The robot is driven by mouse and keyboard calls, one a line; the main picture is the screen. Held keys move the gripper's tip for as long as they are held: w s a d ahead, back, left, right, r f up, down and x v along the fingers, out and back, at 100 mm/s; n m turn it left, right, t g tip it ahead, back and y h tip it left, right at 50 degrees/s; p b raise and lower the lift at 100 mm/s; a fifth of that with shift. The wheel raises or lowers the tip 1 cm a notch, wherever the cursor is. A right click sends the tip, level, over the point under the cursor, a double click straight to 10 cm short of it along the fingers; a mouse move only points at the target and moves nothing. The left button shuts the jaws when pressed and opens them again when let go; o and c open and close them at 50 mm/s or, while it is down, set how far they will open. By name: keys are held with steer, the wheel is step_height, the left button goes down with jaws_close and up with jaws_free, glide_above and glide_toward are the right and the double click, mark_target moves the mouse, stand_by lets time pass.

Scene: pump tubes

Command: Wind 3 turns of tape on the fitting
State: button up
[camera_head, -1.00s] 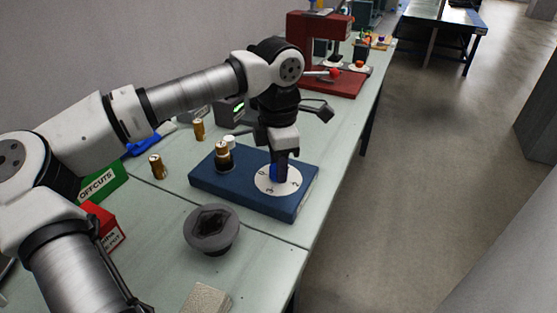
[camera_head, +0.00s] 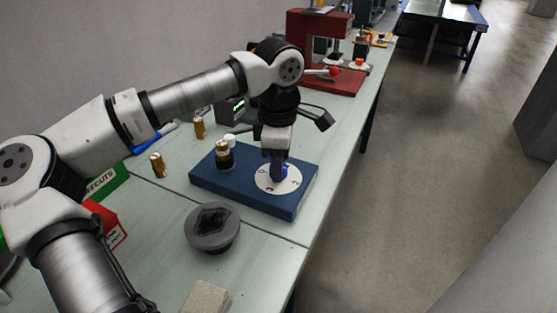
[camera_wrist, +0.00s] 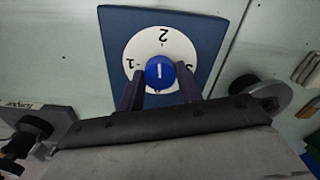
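A blue knob (camera_head: 284,169) sits at the centre of a white round dial (camera_head: 262,186) with printed numbers, on a blue base (camera_head: 210,185). In the wrist view the knob (camera_wrist: 160,73) shows a white mark, with 1, 2 and 3 around it on the dial (camera_wrist: 145,45). My gripper (camera_wrist: 160,80) points down with a finger on each side of the knob, seemingly shut on it. In the head view my gripper (camera_head: 278,172) partly hides the knob. A brass-topped fitting with a black collar (camera_head: 224,156) stands upright on the base's left part. I cannot make out tape on it.
Brass fittings (camera_head: 158,166) (camera_head: 199,128) stand left of the base. A grey round bin (camera_head: 212,238) is in front, near a beige block (camera_head: 206,298). Green (camera_head: 110,182) and red boxes (camera_head: 108,225) are at left. A red press (camera_head: 345,80) stands behind.

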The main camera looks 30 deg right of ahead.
steer(key=shift+o, duration=0.8)
